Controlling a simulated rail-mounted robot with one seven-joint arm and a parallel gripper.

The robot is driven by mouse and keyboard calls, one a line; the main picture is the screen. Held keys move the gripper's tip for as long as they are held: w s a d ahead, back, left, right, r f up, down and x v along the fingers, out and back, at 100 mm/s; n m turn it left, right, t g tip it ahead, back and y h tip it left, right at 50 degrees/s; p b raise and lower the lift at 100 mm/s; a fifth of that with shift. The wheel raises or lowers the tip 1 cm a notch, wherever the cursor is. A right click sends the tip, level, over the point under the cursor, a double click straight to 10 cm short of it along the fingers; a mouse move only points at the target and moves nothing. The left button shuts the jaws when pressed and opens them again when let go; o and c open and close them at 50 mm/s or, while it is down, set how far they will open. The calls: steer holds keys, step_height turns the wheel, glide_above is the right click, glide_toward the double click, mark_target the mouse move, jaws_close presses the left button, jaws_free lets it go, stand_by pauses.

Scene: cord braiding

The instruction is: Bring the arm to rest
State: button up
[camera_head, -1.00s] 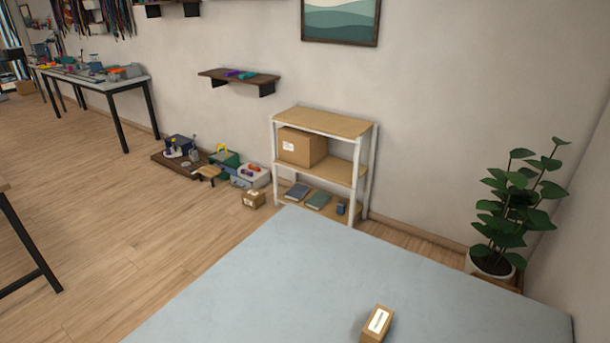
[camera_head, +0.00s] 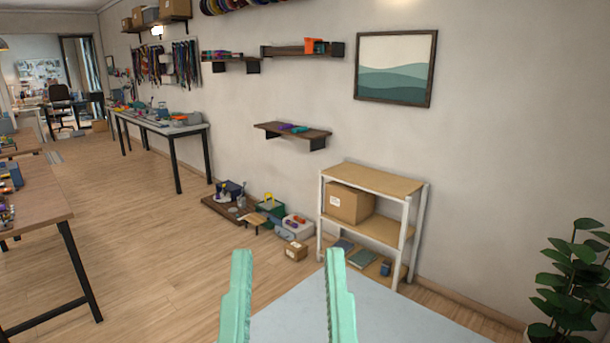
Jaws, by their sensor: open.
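My gripper (camera_head: 288,295) shows at the bottom middle of the head view as two mint-green fingers pointing up. The fingers stand well apart with nothing between them, so it is open and empty. Through the gap I see the wood floor and the edge of a pale blue-grey surface (camera_head: 410,325). The rest of my arm is below the picture and hidden.
A white-framed shelf unit (camera_head: 372,187) with a cardboard box (camera_head: 349,203) stands against the wall ahead. A potted plant (camera_head: 575,285) is at right. Work tables (camera_head: 40,207) stand at left. Small boxes and tools lie by the wall. The floor (camera_head: 150,270) between is clear.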

step_height(320, 180, up, 35)
steer(key=w+p, duration=0.1)
steer(key=p, duration=3)
steer(key=shift+d+r, duration=0.2)
steer(key=shift+d, duration=0.1)
steer(key=shift+a, duration=0.1)
